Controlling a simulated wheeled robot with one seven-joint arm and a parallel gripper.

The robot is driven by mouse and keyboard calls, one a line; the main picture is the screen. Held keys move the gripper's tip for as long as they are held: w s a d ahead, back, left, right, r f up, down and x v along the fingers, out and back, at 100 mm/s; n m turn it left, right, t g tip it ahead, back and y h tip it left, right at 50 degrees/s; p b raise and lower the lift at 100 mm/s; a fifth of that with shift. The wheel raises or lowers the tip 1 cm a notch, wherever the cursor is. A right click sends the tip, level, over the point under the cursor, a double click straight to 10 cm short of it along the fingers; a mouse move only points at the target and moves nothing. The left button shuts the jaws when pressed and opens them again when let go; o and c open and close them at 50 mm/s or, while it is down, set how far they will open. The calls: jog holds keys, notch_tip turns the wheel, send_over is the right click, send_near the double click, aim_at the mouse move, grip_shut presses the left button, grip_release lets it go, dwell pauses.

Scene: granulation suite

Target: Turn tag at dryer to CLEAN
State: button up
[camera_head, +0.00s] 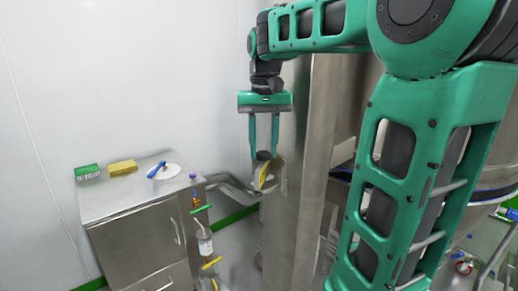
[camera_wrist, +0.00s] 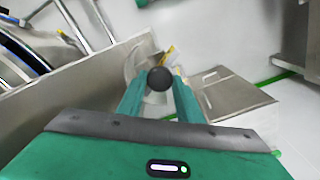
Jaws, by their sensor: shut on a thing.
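My gripper (camera_head: 263,150) points down in front of the steel column and is shut on a dark round knob (camera_head: 263,156). In the wrist view the knob (camera_wrist: 160,79) sits between the two green fingertips. Just below the knob in the head view is a yellow and white tag (camera_head: 264,175) on a small plate at the column's side. In the wrist view a yellow part of the tag (camera_wrist: 170,55) shows behind the knob. The knob and fingers cover part of it, and I cannot read any word on it.
A steel cabinet (camera_head: 145,235) stands at the left, with a green brush (camera_head: 88,172), a yellow sponge (camera_head: 122,167) and a blue-handled tool (camera_head: 157,170) on top. The steel column (camera_head: 311,130) is close beside my gripper.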

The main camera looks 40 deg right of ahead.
jog(key=n, duration=0.6)
jog(key=shift+w+r, duration=0.1)
jog(key=shift+w, duration=0.05)
jog(key=n, duration=0.5)
jog(key=shift+n, duration=0.5)
jog(key=o, duration=1)
jog(key=shift+o, duration=0.2)
notch_tip(320, 180, up, 11)
jog(key=shift+f, duration=0.2)
